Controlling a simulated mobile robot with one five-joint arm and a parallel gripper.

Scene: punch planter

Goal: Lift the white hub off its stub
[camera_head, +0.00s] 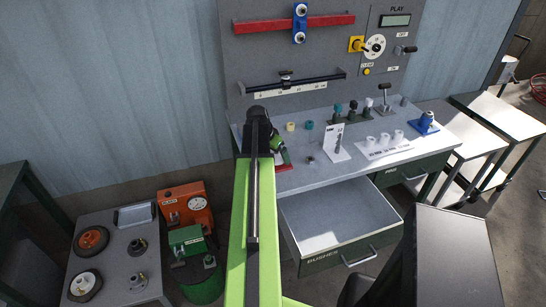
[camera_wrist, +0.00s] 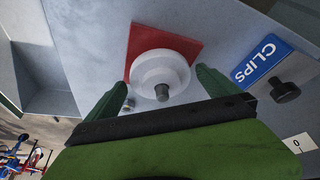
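The white hub (camera_wrist: 152,68) is a round, flanged piece over a red plate (camera_wrist: 184,45) in the wrist view. A grey stub end (camera_wrist: 161,92) shows at its centre. My gripper (camera_wrist: 162,80) is open, with one green finger on each side of the hub. I see gaps between fingers and hub; the exact height difference is unclear. In the head view, my gripper (camera_head: 275,148) is low over the left part of the workbench, by the red plate (camera_head: 284,167). My arm and gripper hide the hub there.
An open drawer (camera_head: 338,215) juts out below the workbench (camera_head: 325,178). A white upright card (camera_head: 332,139) and a tray with white bushes (camera_head: 385,148) stand right of my gripper.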

